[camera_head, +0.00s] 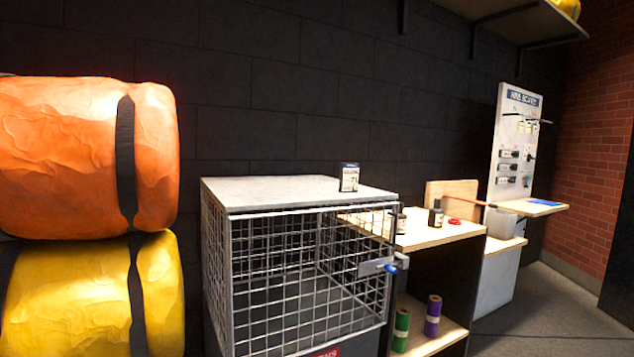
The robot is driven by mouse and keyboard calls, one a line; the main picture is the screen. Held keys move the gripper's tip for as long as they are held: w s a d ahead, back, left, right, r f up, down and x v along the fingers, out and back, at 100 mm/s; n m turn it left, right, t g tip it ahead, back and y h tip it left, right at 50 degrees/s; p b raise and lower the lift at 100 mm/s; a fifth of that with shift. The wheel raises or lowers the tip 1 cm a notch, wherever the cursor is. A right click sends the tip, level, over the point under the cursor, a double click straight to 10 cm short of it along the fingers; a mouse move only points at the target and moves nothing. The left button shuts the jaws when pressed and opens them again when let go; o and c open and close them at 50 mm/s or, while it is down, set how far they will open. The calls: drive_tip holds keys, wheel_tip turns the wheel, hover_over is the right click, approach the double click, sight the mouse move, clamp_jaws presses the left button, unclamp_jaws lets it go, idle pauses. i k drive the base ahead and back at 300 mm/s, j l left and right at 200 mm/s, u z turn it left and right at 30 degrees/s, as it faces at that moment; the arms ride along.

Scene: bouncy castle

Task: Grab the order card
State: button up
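A small upright card-like item (348,178), white with a dark top band and print too small to read, stands on the grey top of a wire cage (280,192). It may be the order card, but I cannot tell for sure. A white board (506,150) with a blue header at the back right holds several small dark tags and some pale hanging ones. My gripper is not in this view, so its state is hidden.
Rolled orange (70,160) and yellow (80,300) bundles are stacked at left. The cage has a latch (385,265) at its right front. A wooden-topped bench (435,236) holds small dark bottles; green and purple rolls (432,315) stand below. Floor (560,310) is clear at right.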

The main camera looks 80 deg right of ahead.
sight(349, 172)
drive_tip(key=z, duration=2.4)
